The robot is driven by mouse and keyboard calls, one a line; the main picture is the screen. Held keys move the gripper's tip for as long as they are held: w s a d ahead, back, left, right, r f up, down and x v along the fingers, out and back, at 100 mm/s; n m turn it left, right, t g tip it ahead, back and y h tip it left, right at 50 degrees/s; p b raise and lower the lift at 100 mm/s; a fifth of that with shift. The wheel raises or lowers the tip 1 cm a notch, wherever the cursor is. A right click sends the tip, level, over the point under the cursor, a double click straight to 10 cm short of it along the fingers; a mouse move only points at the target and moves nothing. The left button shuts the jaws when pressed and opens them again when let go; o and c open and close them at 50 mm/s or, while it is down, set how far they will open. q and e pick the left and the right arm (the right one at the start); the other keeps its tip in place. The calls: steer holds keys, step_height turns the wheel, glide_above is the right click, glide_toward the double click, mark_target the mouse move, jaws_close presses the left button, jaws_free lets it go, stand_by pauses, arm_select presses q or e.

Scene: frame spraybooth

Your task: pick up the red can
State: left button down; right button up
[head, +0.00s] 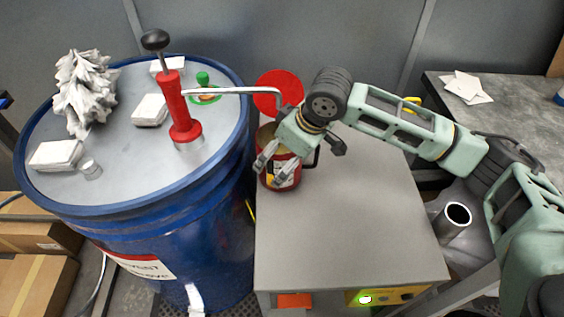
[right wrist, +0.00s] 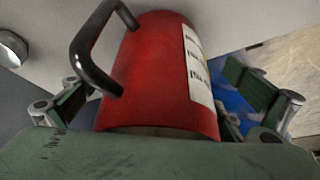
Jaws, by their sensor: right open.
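The red can (head: 293,183) stands upright on the grey cabinet, near its back left edge. It has a pale label and a dark handle, and a yellowish inside shows at its top. My right gripper (head: 268,172) is open at the can, with its fingers in front of the can's side in the head view. In the right wrist view the can (right wrist: 155,75) fills the middle, its black handle to the left, with one finger on each side. Whether the fingers touch it I cannot tell. My left gripper is not in view.
A red round disc (head: 279,88) shows just behind the can. The blue drum (head: 190,250) stands close on the left, carrying a red hand pump (head: 172,105) whose spout reaches toward the can. The cabinet top (head: 340,225) is clear in front and to the right.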

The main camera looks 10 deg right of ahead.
steer(key=shift+f, duration=0.2)
steer(key=c, duration=1.8)
steer(key=shift+w+r, duration=0.1)
steer(key=shift+r, duration=0.05)
steer(key=shift+c, duration=0.5)
